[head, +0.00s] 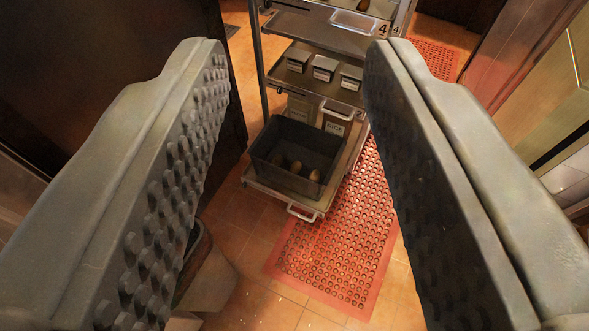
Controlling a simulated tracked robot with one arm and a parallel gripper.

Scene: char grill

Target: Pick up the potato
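My gripper (296,50) is open and empty, with its two studded fingers spread wide at the left and right of the view. Between the fingers and farther off, a dark bin (265,168) stands on the lowest shelf of a metal rack. A small brown object (362,5), possibly another potato, sits at the rack's top and is cut off by the picture edge. My gripper is well apart from all of them.
The metal rack (313,27) has several shelves, with small labelled containers (323,67) on the middle one and a box marked RICE (336,126) behind the bin. A red perforated mat (335,253) covers tiled floor in front. A dark panel (95,70) stands left.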

